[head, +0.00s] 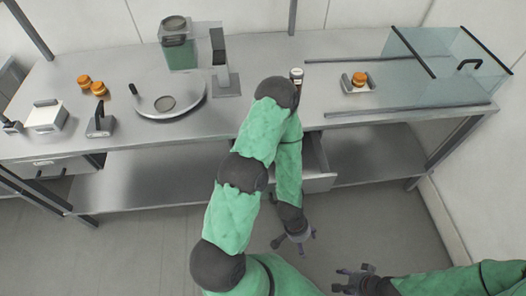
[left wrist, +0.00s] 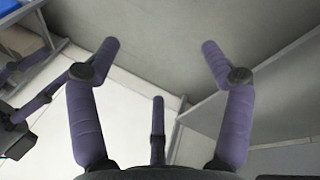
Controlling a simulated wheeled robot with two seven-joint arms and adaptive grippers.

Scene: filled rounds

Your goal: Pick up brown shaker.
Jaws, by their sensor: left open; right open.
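My left gripper (head: 301,244) hangs low in front of the counter, well away from the bottle. It is open and empty, with fingers spread, in the left wrist view (left wrist: 160,52). My right gripper (head: 348,281) is open and empty at the bottom, right of the left one. No shaker shows in the left wrist view.
Orange-brown round items (head: 91,86) sit at the left; another (head: 359,79) lies on a small tray. A round plate (head: 170,96), green container (head: 178,50) and glass case (head: 440,62) stand on the counter. An open drawer (head: 318,182) juts out behind my left forearm.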

